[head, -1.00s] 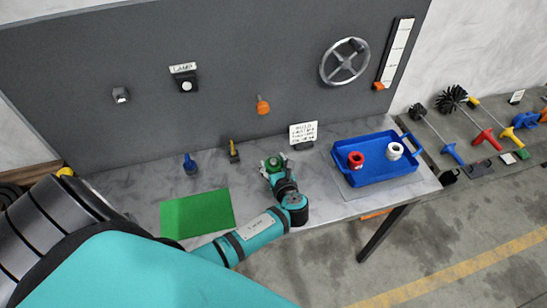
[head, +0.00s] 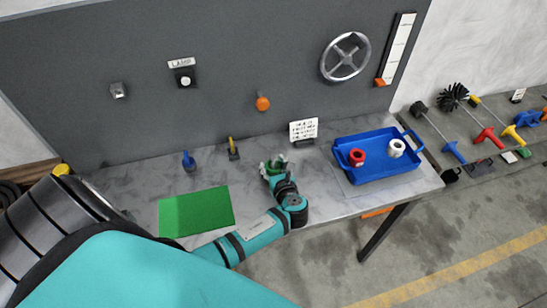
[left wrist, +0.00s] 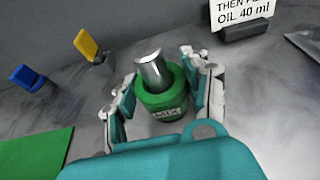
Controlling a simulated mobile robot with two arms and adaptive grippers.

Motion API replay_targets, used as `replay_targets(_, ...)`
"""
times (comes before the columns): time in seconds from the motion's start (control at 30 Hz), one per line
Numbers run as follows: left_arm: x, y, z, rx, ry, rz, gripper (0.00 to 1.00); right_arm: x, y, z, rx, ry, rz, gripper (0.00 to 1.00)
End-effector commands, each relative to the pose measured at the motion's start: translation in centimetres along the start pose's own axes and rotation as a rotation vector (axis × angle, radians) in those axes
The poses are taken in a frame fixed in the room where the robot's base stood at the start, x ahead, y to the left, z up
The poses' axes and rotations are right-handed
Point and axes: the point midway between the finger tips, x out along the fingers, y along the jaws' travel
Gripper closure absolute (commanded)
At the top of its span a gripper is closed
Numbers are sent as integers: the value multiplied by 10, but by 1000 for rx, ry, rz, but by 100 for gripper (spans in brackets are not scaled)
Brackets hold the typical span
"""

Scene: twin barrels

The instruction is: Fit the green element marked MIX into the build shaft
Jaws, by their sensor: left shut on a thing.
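The green element marked MIX (left wrist: 168,114) is a thick ring seen upright in the left wrist view. The metal build shaft (left wrist: 152,72) comes up through its hole, so the ring is around the shaft. Whether it rests at the bottom is hidden. My left gripper (left wrist: 162,82) has its fingers on both sides of the ring and is shut on it. In the head view my left gripper (head: 274,167) is over the table near the sign, with the green element partly hidden by the fingers. My right gripper is not in view.
A blue tray (head: 378,176) with a red ring (head: 357,157) and a white ring (head: 396,147) stands at right. A green mat (head: 197,212) lies at left. Blue (head: 189,161) and yellow (head: 233,149) levers and a sign (head: 303,130) stand behind.

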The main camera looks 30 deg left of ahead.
Motion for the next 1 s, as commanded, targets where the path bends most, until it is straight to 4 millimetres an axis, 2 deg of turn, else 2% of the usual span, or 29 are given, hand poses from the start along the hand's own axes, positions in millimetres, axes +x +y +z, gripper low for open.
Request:
replay_targets(0.23,2,-1,-4,-1,-3,-1,100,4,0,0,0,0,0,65)
replay_targets(0.27,2,-1,-4,-1,-3,-1,52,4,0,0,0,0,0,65)
replay_targets(0.47,2,-1,-4,-1,-2,-1,26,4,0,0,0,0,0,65)
replay_targets(0.77,0,0,-7,1,3,0,26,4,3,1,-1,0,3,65)
replay_targets(0.87,-9,0,-7,0,3,-2,26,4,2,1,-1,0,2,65)
replay_targets(1.0,-34,-1,-7,-1,4,-4,26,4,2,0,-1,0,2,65)
